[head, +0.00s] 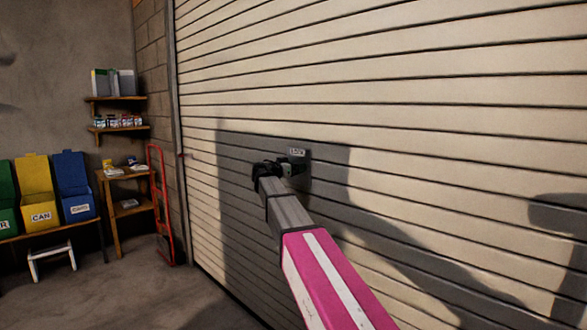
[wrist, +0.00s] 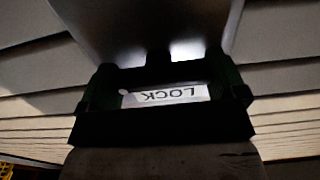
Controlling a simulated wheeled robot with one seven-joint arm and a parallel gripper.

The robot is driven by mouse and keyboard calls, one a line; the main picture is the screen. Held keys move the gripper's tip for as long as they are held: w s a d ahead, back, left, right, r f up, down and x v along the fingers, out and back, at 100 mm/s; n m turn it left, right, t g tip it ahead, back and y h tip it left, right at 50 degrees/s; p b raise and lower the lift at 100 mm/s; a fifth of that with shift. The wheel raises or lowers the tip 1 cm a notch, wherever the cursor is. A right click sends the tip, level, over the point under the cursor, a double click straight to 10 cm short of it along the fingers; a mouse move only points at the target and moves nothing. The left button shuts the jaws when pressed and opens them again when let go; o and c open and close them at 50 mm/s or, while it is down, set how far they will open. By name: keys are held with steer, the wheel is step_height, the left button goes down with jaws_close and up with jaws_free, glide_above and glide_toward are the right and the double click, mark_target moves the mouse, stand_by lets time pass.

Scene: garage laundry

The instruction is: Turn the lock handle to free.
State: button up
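The lock handle (head: 297,164) is a small dark part on the roller door, just under a white LOCK label (head: 297,152). My gripper (head: 268,169) is at the door, close beside the handle and partly covering it in the head view. In the wrist view the LOCK label (wrist: 165,96) appears upside down, framed by dark gripper parts. The dark shapes there merge, so I cannot tell finger from handle, or whether the fingers touch it. The handle's angle is unclear.
The ribbed roller door (head: 420,90) fills the middle and right. A red hand truck (head: 160,205) stands at its left edge, by a small wooden table (head: 125,205). Colored bins (head: 36,192) and wall shelves (head: 115,99) are further left.

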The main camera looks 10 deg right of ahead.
steer(key=shift+n, duration=0.3)
steer(key=n, duration=0.3)
steer(key=shift+w+n, duration=0.1)
steer(key=shift+n, duration=0.2)
steer(key=n, duration=0.4)
steer(key=shift+a+n, duration=0.1)
steer(key=shift+n, duration=0.2)
steer(key=n, duration=0.4)
steer(key=shift+w+f+n, duration=0.1)
steer(key=shift+f+n, duration=0.05)
steer(key=shift+n, duration=0.15)
steer(key=shift+f+n, duration=0.1)
steer(key=shift+n, duration=2.1)
steer(key=o, duration=0.6)
steer(key=shift+o, duration=0.2)
steer(key=v, duration=1.1)
